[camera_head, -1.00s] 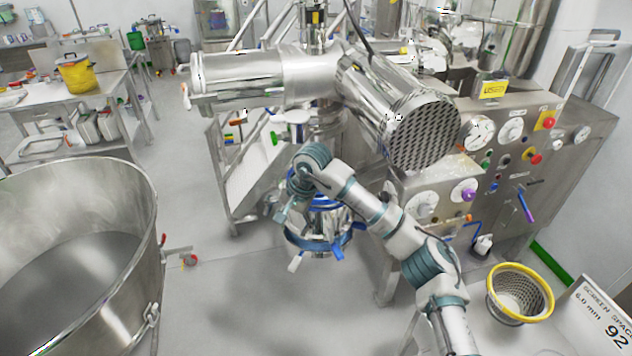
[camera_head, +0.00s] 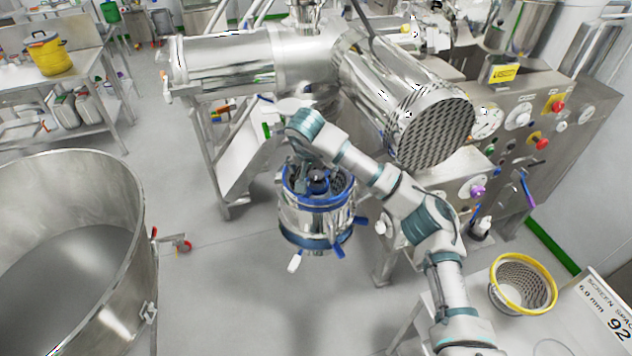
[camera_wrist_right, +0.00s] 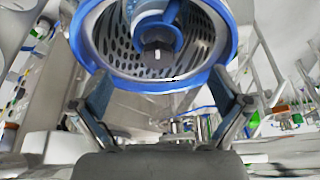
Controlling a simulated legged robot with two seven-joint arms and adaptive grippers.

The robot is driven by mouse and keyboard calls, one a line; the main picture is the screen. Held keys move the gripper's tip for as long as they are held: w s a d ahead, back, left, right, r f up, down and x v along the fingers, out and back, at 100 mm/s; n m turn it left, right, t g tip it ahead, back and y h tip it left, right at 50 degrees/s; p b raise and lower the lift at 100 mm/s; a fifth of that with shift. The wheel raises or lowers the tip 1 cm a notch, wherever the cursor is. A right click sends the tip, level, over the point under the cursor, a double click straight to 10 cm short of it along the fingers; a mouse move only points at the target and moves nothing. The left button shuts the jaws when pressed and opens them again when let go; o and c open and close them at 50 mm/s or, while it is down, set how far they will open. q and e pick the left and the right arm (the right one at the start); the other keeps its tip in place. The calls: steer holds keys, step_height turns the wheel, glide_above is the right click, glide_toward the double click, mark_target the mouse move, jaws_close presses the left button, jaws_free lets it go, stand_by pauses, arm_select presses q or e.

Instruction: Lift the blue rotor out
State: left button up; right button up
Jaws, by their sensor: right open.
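The blue rotor (camera_wrist_right: 158,28) sits inside a perforated metal screen (camera_wrist_right: 105,35) in the wrist view. A blue rim (camera_wrist_right: 150,84) rings the screen's opening. In the head view the rotor (camera_head: 319,180) shows as a dark hub and blue part down inside the steel mill housing (camera_head: 312,219). My right gripper (camera_head: 302,170) is at the back left of the housing's top, partly hidden by its own wrist. In the wrist view its two fingers (camera_wrist_right: 158,82) are spread wide and empty, with the rim and rotor beyond them. My left gripper is not in view.
A large steel drum pipe with a perforated end (camera_head: 430,132) hangs close behind and right of my arm. A control cabinet (camera_head: 545,130) stands right. A yellow-rimmed basket (camera_head: 522,284) is at lower right. A big steel bowl (camera_head: 70,240) is left. Floor between is clear.

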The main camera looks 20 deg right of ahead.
mark_target(316, 178)
steer(key=x, duration=0.3)
steer(key=shift+w+d+r, duration=0.1)
steer(key=shift+w, duration=0.15)
steer(key=shift+d+f+p, duration=0.25)
steer(key=shift+f+p, duration=0.2)
steer(key=shift+f, duration=0.05)
steer(key=p+x, duration=0.1)
steer(key=x, duration=0.2)
steer(key=shift+f, duration=0.3)
steer(key=shift+w+f, duration=0.3)
steer(key=shift+f, duration=0.1)
steer(key=shift+s+r, duration=0.1)
steer(key=c, duration=1.5)
